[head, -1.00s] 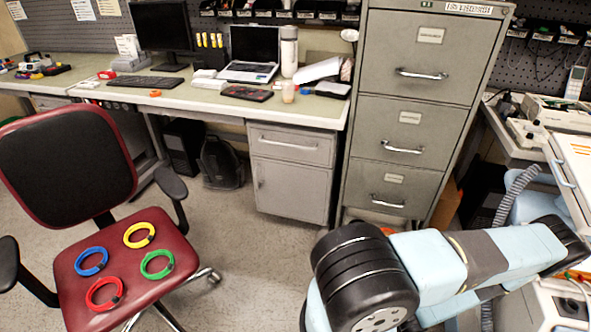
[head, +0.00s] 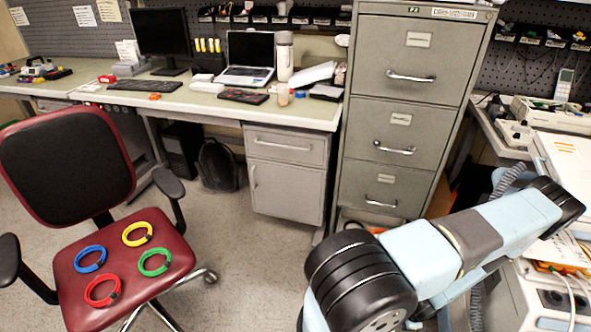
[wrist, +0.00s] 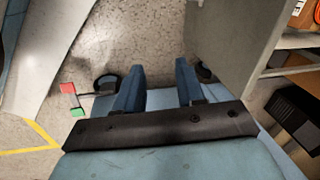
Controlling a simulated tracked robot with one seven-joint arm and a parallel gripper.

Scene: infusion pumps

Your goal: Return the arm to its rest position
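My arm (head: 450,250) fills the lower right of the head view, with a black banded joint at the near end and pale blue links reaching right. My gripper is not visible in the head view. In the wrist view, my gripper (wrist: 160,66) has two blue fingers spread apart with nothing between them. Grey speckled floor shows beyond the fingertips.
A grey filing cabinet (head: 405,120) stands behind my arm. White equipment (head: 570,150) sits close on the right. A red chair (head: 125,255) with several coloured rings is at left. A grey panel (wrist: 230,50) stands near the right finger.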

